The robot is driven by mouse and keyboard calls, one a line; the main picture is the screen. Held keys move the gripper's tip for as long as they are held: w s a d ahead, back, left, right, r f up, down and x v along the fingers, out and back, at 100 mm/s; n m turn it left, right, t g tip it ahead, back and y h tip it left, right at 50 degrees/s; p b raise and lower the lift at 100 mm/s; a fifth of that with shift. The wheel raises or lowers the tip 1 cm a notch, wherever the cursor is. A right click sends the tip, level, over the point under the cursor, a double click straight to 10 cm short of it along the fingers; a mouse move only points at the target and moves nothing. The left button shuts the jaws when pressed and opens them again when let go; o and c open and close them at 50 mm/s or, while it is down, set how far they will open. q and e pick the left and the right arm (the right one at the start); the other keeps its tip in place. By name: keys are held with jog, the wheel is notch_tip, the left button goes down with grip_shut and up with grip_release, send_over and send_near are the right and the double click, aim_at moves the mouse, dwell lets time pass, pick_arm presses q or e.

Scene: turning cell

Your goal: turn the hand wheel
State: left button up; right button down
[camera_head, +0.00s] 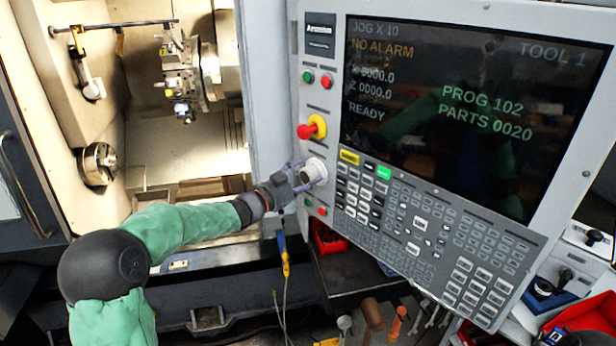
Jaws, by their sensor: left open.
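The hand wheel (315,169) is a pale round knob on the left strip of the control panel (340,130), below the red and yellow emergency stop button (313,127). My left gripper (302,176) is at the wheel, with its open fingers on the wheel's left side, one above and one lower. I cannot tell whether the fingers touch the wheel. My green-sleeved left arm comes in from the left. The screen reads JOG X 10, NO ALARM, X 0000.0, Z 0000.0, READY. My right gripper is not in view.
Green and red buttons (318,79) sit above the stop button, and small buttons (315,207) below the wheel. The lathe's open chamber with its tool turret (183,75) is at the left. A red bin (328,238) and hand tools (373,313) lie below the panel.

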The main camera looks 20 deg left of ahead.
pick_arm(q)
jog(key=shift+w+d, duration=0.3)
jog(key=shift+w, duration=0.25)
jog(key=c, duration=0.9)
jog(key=n+p, duration=0.2)
jog(key=p, duration=0.1)
jog(key=n+p, duration=0.1)
jog(key=shift+r+n, duration=0.25)
jog(key=shift+n, duration=0.15)
jog(key=shift+f+n+p, duration=0.15)
jog(key=shift+n+p, duration=1.45)
